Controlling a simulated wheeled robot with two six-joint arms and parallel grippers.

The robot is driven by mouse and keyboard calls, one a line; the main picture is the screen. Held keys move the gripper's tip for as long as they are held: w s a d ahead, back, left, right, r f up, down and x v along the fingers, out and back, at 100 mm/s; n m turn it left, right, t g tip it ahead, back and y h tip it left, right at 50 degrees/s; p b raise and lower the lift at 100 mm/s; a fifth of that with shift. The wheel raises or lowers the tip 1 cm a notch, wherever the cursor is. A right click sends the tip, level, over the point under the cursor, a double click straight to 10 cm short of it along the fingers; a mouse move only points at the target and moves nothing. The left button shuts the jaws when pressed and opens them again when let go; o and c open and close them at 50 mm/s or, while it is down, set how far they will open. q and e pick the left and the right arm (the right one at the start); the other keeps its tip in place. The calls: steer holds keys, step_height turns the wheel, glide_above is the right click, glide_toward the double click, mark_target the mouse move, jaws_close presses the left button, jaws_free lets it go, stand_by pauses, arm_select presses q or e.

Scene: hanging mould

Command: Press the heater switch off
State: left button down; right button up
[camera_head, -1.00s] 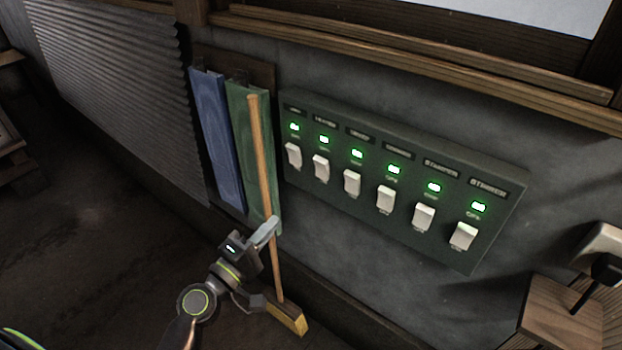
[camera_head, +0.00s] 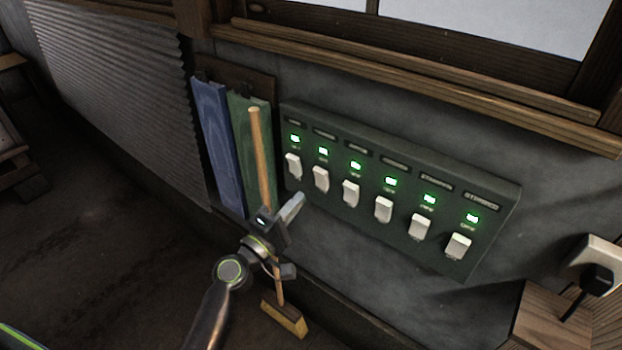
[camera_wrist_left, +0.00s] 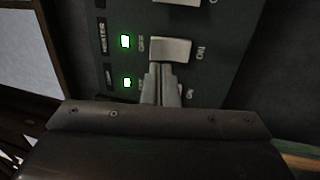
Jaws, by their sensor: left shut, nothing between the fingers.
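A dark green switch panel (camera_head: 420,172) on the grey wall holds a row of white rocker switches, each with a lit green light above it. The heater switch (camera_head: 321,179) is second from the left. The left wrist view shows its HEATER label, green light and white rocker (camera_wrist_left: 170,48), with OFF on the light's side and ON on the other. My left gripper (camera_head: 296,200) is shut and empty, below the left end of the panel. In the wrist view its fingertips (camera_wrist_left: 162,70) overlap the heater rocker's lower edge; contact cannot be told. The fingers partly hide the neighbouring switch.
A plug (camera_head: 597,277) and wooden box (camera_head: 540,325) are at the right.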

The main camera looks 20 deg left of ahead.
mark_target(319, 176)
arm_select(q)
steer(key=p+x, duration=0.1)
steer(key=x, duration=0.3)
steer(key=shift+w+d+r, duration=0.1)
steer(key=shift+w+r, duration=0.05)
steer(key=shift+w, duration=0.05)
steer(key=shift+w+d, duration=0.2)
steer(key=shift+w, duration=0.4)
steer(key=shift+r, duration=0.1)
